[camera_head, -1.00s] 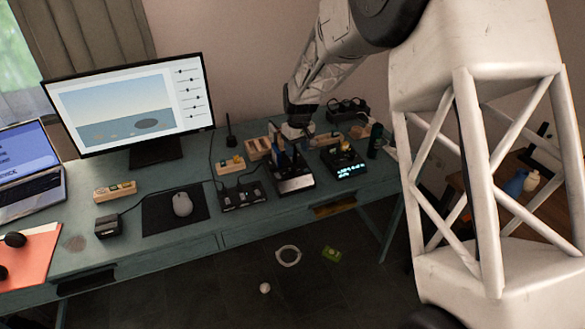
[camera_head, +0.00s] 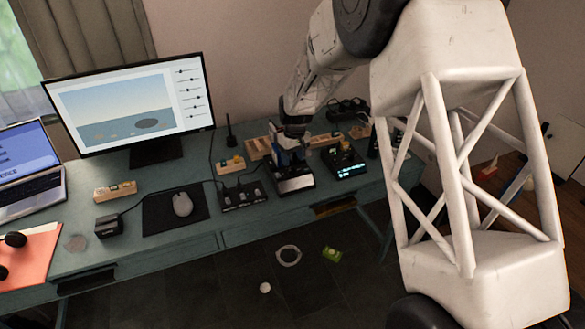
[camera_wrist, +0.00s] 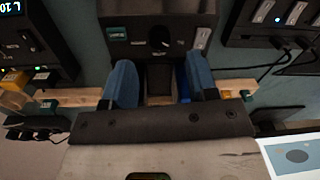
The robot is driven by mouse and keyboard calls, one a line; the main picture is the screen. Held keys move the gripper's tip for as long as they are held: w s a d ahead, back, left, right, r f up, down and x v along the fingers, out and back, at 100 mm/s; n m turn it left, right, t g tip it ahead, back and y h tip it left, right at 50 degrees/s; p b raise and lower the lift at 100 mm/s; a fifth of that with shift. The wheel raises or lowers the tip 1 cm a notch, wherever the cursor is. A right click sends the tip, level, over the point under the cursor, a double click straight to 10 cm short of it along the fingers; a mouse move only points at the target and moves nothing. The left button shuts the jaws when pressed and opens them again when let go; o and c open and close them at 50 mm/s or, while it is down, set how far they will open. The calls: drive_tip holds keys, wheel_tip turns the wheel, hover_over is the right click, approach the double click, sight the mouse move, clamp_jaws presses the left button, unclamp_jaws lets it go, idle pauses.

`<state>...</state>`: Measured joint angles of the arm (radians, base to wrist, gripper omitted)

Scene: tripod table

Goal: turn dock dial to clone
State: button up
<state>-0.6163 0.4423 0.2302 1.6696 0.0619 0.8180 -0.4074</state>
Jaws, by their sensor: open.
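In the wrist view the dock (camera_wrist: 135,20) fills the top middle. Its dark round dial (camera_wrist: 160,39) has a light pointer mark, with a green label at left and a pale switch-like part at right. The label text is too small to read. My gripper (camera_wrist: 158,62) is open, its two blue fingers apart, with the dial just beyond the tips. In the head view my gripper (camera_head: 291,152) is over the dock's back part.
A black box with a lit display (camera_head: 344,161) stands right of the dock, and a dark switch box (camera_head: 243,195) with cables stands left. Wooden power strips (camera_head: 257,148) lie behind. A mouse (camera_head: 183,204) on a black mat and a monitor (camera_head: 135,105) are farther left.

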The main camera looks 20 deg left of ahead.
sight(292, 170)
drive_tip(key=shift+s+f, duration=0.1)
drive_tip(key=shift+f, duration=2.3)
drive_tip(key=shift+c, duration=0.3)
drive_tip(key=c, duration=0.9)
drive_tip(key=shift+o, duration=0.2)
drive_tip(key=shift+m, duration=2.9)
